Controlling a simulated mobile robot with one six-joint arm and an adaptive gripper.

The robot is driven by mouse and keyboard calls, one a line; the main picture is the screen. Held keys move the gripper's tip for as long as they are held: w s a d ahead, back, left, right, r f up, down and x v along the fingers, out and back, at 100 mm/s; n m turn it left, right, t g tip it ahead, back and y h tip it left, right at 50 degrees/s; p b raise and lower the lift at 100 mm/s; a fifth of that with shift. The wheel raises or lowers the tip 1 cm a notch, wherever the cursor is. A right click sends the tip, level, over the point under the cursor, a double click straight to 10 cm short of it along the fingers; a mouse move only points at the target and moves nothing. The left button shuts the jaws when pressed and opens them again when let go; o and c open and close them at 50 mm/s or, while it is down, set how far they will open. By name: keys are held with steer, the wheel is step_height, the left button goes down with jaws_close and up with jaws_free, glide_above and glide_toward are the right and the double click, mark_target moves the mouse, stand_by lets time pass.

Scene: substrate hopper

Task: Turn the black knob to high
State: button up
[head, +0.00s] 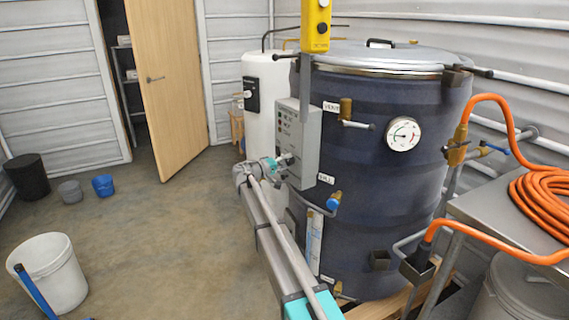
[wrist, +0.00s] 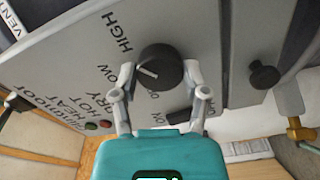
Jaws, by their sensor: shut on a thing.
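The black knob (wrist: 160,62) is on the face of a grey control panel (wrist: 215,50) in the wrist view. A short white mark shows on the left part of the knob's face. The word HIGH is printed up and left of the knob, and LOW is to its left; the mark's exact setting is hard to tell. My gripper (wrist: 160,76) is shut on the knob, one finger on each side. In the head view my gripper (head: 286,162) is against the control box (head: 299,138) on the dark blue tank; the knob is hidden there.
A black switch (wrist: 178,116) and red and green lamps (wrist: 106,124) sit near the knob. The dark blue tank (head: 375,205) has a dial gauge (head: 403,134) and valves. A yellow pendant (head: 316,26) hangs above. The floor to the left is mostly clear, with a white bucket (head: 55,270).

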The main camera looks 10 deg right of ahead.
steer(key=shift+s+d+m, duration=0.15)
steer(key=shift+s+m, duration=0.05)
steer(key=shift+m, duration=0.9)
steer(key=o, duration=1.1)
steer(key=shift+w, duration=0.1)
steer(key=shift+o, duration=0.2)
steer(key=shift+a, duration=0.5)
steer(key=v, duration=1.1)
